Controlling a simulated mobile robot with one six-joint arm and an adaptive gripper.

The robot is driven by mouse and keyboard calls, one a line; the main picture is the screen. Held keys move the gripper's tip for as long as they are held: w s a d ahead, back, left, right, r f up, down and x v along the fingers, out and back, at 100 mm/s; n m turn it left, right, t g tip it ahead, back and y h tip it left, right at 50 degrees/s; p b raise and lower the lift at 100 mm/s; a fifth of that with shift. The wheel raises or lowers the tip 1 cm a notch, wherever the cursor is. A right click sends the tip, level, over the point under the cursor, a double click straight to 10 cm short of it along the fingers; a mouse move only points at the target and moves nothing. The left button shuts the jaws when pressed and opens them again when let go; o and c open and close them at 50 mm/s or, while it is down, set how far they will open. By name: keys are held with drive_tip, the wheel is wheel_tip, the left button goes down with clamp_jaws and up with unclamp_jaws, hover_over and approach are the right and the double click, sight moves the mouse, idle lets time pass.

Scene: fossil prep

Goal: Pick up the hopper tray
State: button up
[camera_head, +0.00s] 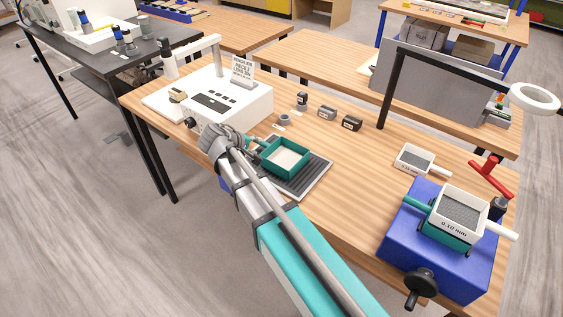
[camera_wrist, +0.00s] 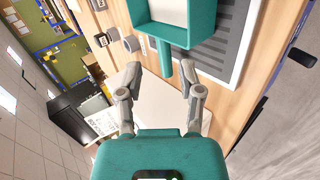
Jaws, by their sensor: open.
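The hopper tray looks to be the teal open tray (camera_head: 284,157) with a pale inside, lying on a grey ribbed mat (camera_head: 312,177) on the wooden bench. In the wrist view the tray (camera_wrist: 183,34) is at the top, and its teal handle points down toward my gripper. My gripper (camera_wrist: 163,84) is open, with the handle's end between its two fingertips and a gap showing on each side. In the head view my gripper (camera_head: 252,145) is at the tray's left, and my arm hides part of the handle and mat.
A white machine (camera_head: 225,98) with a sign stands left of the tray. Several small dark items, including a block (camera_head: 351,123), sit behind it. At right are a blue machine (camera_head: 432,245) bearing a sieve marked 0.10 mm and a white sieve (camera_head: 414,160). The bench middle is clear.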

drive_tip(key=shift+n+t, duration=0.7)
drive_tip(key=a, duration=0.5)
drive_tip(key=shift+w+a+r+b, duration=0.15)
drive_tip(key=shift+w+r+b, duration=0.05)
drive_tip(key=shift+w+b, duration=0.15)
drive_tip(key=b+x, duration=0.4)
drive_tip(key=x, duration=0.3)
drive_tip(key=shift+w+f, duration=0.15)
drive_tip(key=shift+f, duration=0.05)
drive_tip(key=shift+w+d+f+b, duration=0.2)
drive_tip(key=shift+w+d+b, duration=0.2)
drive_tip(key=shift+d, duration=0.1)
drive_tip(key=shift+w+f, duration=0.1)
